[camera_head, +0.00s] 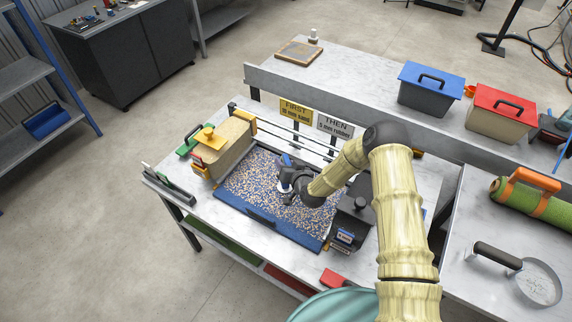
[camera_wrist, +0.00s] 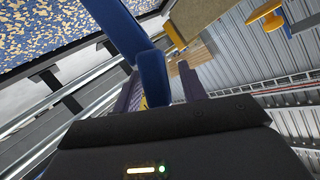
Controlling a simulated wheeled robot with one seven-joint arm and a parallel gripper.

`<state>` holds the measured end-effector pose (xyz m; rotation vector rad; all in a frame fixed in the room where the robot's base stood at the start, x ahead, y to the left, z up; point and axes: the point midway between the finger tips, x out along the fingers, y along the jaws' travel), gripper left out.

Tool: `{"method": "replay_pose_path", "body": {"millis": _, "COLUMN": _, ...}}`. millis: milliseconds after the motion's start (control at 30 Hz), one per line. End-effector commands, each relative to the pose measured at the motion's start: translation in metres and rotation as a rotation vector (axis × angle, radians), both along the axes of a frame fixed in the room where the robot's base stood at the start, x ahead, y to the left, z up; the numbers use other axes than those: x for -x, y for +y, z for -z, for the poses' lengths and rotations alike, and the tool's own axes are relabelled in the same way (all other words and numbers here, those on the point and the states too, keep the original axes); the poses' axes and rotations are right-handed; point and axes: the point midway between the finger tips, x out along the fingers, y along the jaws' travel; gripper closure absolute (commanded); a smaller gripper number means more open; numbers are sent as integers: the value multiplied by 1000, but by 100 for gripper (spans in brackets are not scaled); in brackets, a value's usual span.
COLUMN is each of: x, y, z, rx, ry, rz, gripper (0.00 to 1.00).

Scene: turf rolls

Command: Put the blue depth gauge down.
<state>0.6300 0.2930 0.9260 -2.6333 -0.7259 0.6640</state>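The blue depth gauge (camera_wrist: 152,75) fills the space between my fingers in the wrist view, with a wide blue part running up toward the top. Its small blue top (camera_head: 287,160) shows beside my gripper (camera_head: 288,176) in the head view. My gripper, also in the wrist view (camera_wrist: 160,90), appears shut on the gauge. It is over the blue-edged tray (camera_head: 262,218) of speckled tan-and-blue fill. My wrist hides part of the gauge, and I cannot tell whether it touches the fill.
A tan block with a yellow handle (camera_head: 208,137) stands at the tray's back left. Signs reading FIRST (camera_head: 296,111) and THEN (camera_head: 335,126) stand behind. Blue-lidded (camera_head: 431,80) and red-lidded (camera_head: 502,108) bins are at the back right. A green roll (camera_head: 530,203) lies on the right table.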

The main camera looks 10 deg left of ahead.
Motion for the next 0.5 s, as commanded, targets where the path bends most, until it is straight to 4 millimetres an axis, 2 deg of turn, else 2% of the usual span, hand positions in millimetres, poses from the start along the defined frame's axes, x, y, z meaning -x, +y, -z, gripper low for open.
{"method": "replay_pose_path", "body": {"millis": 300, "x": 1, "y": -1, "z": -4, "rx": 0, "ry": 1, "rz": 0, "gripper": 58}}
{"method": "replay_pose_path", "body": {"millis": 500, "x": 17, "y": -12, "z": -8, "rx": 1, "ry": 2, "rz": -1, "gripper": 58}}
